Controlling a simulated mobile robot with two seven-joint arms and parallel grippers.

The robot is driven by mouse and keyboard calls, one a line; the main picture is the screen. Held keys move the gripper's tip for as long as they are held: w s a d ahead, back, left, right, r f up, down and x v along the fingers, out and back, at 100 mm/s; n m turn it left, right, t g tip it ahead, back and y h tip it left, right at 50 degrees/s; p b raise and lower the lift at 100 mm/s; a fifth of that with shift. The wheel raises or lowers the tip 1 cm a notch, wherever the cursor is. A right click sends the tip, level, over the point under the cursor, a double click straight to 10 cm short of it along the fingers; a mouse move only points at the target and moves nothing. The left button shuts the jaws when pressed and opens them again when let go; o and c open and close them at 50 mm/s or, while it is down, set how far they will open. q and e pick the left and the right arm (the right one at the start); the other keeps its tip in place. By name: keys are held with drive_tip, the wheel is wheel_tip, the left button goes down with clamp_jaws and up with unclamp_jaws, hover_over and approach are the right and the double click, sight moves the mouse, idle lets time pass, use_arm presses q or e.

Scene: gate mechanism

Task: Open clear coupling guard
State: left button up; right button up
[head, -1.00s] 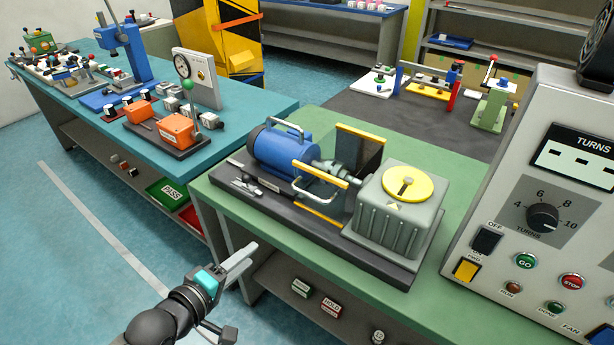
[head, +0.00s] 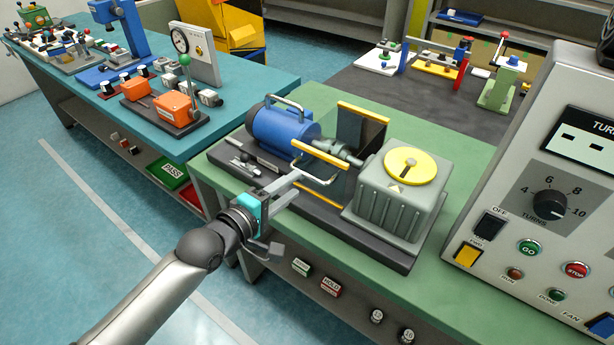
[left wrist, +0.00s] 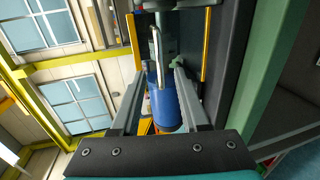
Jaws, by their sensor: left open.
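The coupling guard sits between a blue motor (head: 285,130) and a grey gearbox (head: 397,212) with a yellow round top. It has yellow edge strips (head: 322,153) and a pale bar handle (head: 322,183) on its near side. The shaft coupling (head: 338,152) shows beside it; the clear panel is hard to make out. My left gripper (head: 298,182) is open at the near side of the guard, close to the handle. In the left wrist view the handle (left wrist: 156,50) appears between the open fingers (left wrist: 155,85); contact cannot be told. My right gripper is not in view.
The unit stands on a dark base on a green bench (head: 465,165). A control panel (head: 540,180) with a dial and buttons stands at the right. A teal bench (head: 240,90) with other devices is at the left. Open floor lies in front.

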sight(306, 177)
use_arm(q)
drive_tip(key=shift+b+x, duration=0.55)
drive_tip(key=shift+x, duration=2.55)
clamp_jaws()
